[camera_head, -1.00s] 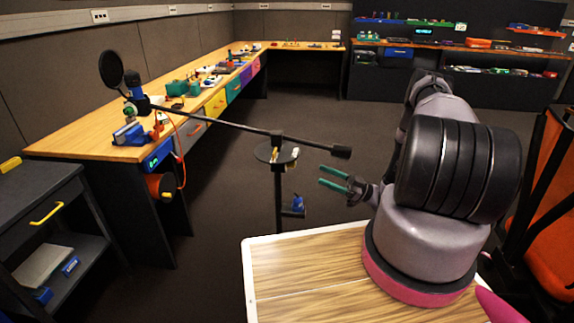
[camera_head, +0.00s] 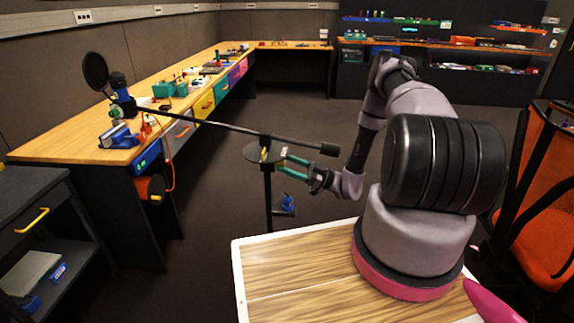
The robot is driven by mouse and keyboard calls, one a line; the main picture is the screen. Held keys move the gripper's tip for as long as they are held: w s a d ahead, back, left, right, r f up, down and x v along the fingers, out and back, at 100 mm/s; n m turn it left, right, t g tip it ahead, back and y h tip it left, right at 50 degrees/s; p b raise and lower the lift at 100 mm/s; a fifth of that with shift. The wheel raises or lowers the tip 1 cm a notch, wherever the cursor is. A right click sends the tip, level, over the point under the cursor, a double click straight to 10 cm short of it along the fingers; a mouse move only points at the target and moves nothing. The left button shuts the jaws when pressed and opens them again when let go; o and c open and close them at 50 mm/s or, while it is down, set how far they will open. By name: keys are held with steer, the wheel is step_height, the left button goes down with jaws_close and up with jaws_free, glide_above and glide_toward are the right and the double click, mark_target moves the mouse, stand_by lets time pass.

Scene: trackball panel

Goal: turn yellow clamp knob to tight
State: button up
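A small yellow part (camera_head: 264,156), which looks like the clamp knob, shows at the top of the stand, just below the boom (camera_head: 215,126). It is too small to tell its turn angle. My gripper (camera_head: 283,164) has two green fingers spread apart. They point left at the stand, with the tips close to its right side near the yellow part. I cannot tell whether they touch it. Nothing shows between the fingers.
The boom reaches left to a round black filter (camera_head: 95,71) over the long wooden bench (camera_head: 60,142). A dark cart (camera_head: 30,200) stands at the lower left, and an orange chair (camera_head: 545,215) is at the right. Open carpet (camera_head: 300,115) lies behind the stand.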

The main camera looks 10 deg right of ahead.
jaws_close()
steer(key=shift+n, duration=0.4)
steer(key=shift+w+d+r+n+g+h, duration=0.1)
steer(key=shift+n+g+h, duration=0.4)
steer(key=shift+n+g, duration=1.65)
steer(key=shift+w+r+n+g+h, duration=0.1)
steer(key=shift+n+g+h, duration=0.35)
steer(key=shift+n, duration=3.55)
steer(key=shift+w+d+r+n+g+h, duration=0.1)
steer(key=shift+n+g+h, duration=0.8)
steer(key=shift+n, duration=2.15)
steer(key=shift+n+g+y, duration=0.25)
steer(key=shift+n+g, duration=0.05)
